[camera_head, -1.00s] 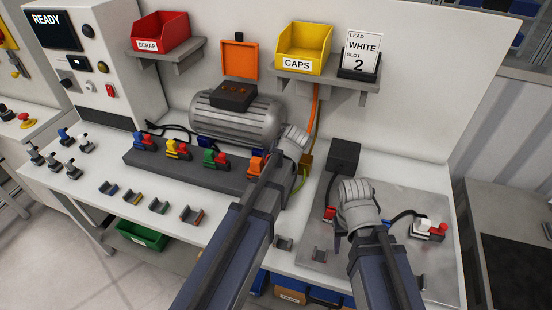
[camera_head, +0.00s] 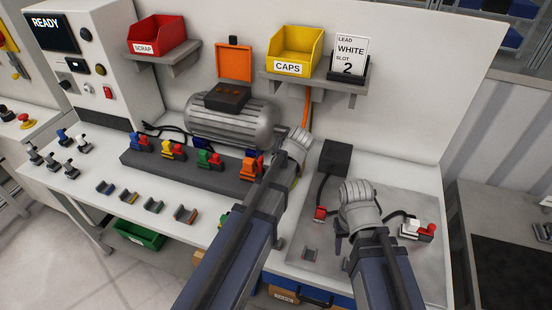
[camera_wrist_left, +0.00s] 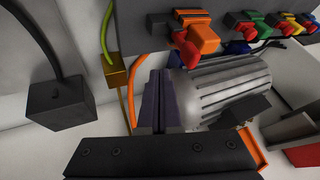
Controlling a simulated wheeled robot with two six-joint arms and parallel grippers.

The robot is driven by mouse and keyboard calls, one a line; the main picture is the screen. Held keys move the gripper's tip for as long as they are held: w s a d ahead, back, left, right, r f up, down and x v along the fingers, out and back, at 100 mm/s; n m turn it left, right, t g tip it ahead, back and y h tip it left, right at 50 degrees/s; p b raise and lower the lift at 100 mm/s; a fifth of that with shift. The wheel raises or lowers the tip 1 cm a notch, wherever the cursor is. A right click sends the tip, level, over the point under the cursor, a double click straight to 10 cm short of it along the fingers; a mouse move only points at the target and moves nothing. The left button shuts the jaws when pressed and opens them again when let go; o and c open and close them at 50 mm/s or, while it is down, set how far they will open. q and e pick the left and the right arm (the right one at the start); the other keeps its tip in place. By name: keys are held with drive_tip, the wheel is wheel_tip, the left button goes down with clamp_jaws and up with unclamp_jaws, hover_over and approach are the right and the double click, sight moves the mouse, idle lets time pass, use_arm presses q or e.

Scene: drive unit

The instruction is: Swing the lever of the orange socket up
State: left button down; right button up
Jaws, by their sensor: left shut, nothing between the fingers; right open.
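The orange socket (camera_head: 251,166) stands at the right end of the dark grey bar (camera_head: 190,174), with a red part beside its orange part. In the left wrist view the orange socket (camera_wrist_left: 205,38) is above the fingers, with a red-orange piece sticking out toward them; I cannot tell which piece is the lever. My left gripper (camera_head: 301,138) is right of the socket and apart from it. Its fingers (camera_wrist_left: 158,100) are shut and empty in the left wrist view. My right gripper (camera_head: 357,192) is over the metal plate, open, its fingertips hidden.
Blue, yellow and green sockets (camera_head: 206,158) stand in line left of the orange one. A grey motor (camera_head: 230,122) lies behind the bar. A black box (camera_head: 336,158) with a cable, a red connector (camera_head: 320,213) and a white-and-red connector (camera_head: 416,229) are on the right.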

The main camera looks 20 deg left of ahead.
use_arm(q)
drive_tip(key=a+p+v, duration=0.1)
drive_tip(key=p+v, duration=0.6)
drive_tip(key=v, duration=0.2)
drive_tip(key=shift+r, duration=0.45)
use_arm(e)
wheel_tip(320, 180, up, 8)
drive_tip(key=shift+a+r, duration=0.15)
use_arm(q)
drive_tip(key=shift+s+d, duration=0.1)
drive_tip(key=s+d+f+m+g+h+b, duration=0.1)
drive_tip(key=s+d+f+b, duration=0.4)
drive_tip(key=s, duration=0.5)
drive_tip(key=s+d+f+m+g+h+b, duration=0.2)
drive_tip(key=s+d+f+m+g+b, duration=0.2)
drive_tip(key=s+f, duration=0.6)
drive_tip(key=d+b, duration=0.2)
drive_tip(key=shift+d+f+h, duration=0.3)
drive_tip(key=shift+d, duration=0.1)
use_arm(e)
wheel_tip(320, 180, down, 12)
use_arm(q)
drive_tip(key=shift+w, duration=0.1)
use_arm(e)
drive_tip(key=shift+r, duration=0.1)
